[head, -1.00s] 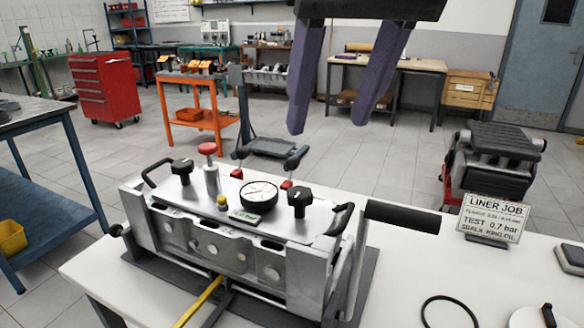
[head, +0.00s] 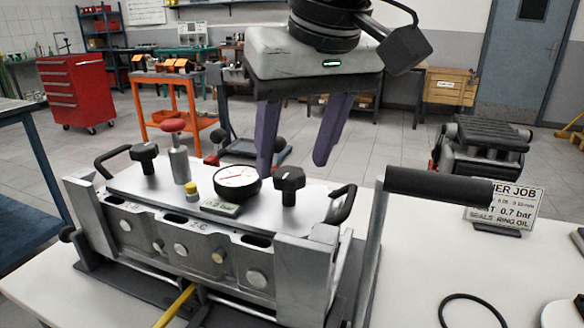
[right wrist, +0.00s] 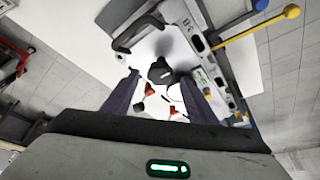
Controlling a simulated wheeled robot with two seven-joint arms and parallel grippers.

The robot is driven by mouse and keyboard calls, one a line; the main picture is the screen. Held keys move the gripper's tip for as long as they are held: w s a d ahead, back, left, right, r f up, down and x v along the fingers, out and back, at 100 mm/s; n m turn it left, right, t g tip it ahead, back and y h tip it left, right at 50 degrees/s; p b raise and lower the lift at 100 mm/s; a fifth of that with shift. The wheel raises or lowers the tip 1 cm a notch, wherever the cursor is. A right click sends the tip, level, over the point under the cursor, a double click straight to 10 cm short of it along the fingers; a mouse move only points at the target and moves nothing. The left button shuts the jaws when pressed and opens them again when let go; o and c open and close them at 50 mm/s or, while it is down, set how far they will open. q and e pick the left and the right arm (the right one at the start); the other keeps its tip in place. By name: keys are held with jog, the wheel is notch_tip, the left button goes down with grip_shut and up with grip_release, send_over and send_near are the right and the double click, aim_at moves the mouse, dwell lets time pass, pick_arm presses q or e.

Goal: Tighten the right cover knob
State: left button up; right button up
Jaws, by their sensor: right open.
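The right cover knob (head: 289,186) is black and stands on the right part of the silver cover plate (head: 140,186). My right gripper (head: 294,168) is open and empty, pointing down, with its purple fingers above and around the knob in the head view. In the right wrist view the black knob (right wrist: 160,72) shows between the tips of my open right gripper (right wrist: 159,78), and I see no contact. The left cover knob (head: 145,156) is black and stands at the plate's left end. My left gripper is out of view.
A round gauge (head: 237,180) sits just left of the knob, with a red-topped post (head: 178,150) farther left. A black bar handle (head: 438,187) rises at right. A sign (head: 512,206) and a black ring (head: 472,312) are on the white table.

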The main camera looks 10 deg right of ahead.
jog(key=shift+x, duration=1.15)
jog(key=c, duration=1.1)
